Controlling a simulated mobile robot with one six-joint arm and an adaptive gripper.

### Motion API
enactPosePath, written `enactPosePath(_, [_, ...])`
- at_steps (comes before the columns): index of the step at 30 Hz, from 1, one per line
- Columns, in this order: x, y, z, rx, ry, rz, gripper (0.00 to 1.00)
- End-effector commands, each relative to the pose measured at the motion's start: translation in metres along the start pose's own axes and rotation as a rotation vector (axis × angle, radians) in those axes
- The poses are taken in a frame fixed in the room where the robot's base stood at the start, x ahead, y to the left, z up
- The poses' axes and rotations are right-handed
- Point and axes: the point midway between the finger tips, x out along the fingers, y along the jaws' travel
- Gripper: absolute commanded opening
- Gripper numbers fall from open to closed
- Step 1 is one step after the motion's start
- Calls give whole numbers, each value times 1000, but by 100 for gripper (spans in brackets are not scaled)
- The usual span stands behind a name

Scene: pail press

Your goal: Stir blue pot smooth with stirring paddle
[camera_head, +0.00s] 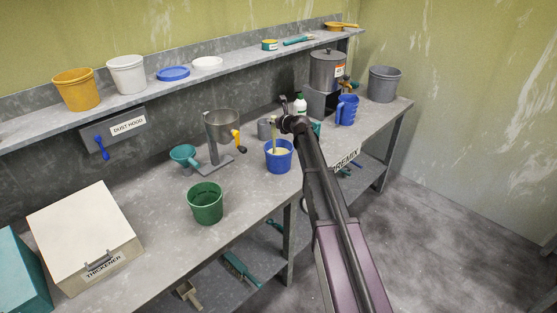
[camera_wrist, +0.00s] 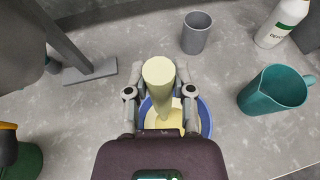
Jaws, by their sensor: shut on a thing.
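The blue pot (camera_head: 279,163) stands on the bench and holds a pale yellow mass; in the wrist view its blue rim (camera_wrist: 205,118) shows around that mass. My gripper (camera_wrist: 160,97) is above the pot, shut on the pale yellow handle of the stirring paddle (camera_wrist: 158,75). The paddle (camera_head: 275,138) also shows in the head view, upright or nearly so, its lower part reaching down into the pot. The paddle's lower end is hidden, and I cannot tell whether it touches the bottom.
A green pail (camera_head: 205,204) stands in front and to the left. A teal jug (camera_wrist: 275,90), a grey cup (camera_wrist: 196,33) and a white bottle (camera_wrist: 284,22) stand near the pot. A metal hopper stand (camera_head: 222,125) is on its left. The bench front edge is close.

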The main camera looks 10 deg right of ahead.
Motion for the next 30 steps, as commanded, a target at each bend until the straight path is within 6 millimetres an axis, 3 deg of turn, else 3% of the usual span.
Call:
enactPosePath(6, [-15,6,-5,0,0,0,0])
enactPosePath(17, [-16,6,-6,0,0,0,0])
enactPosePath(30, [-32,-9,-12,0,0,-1,0])
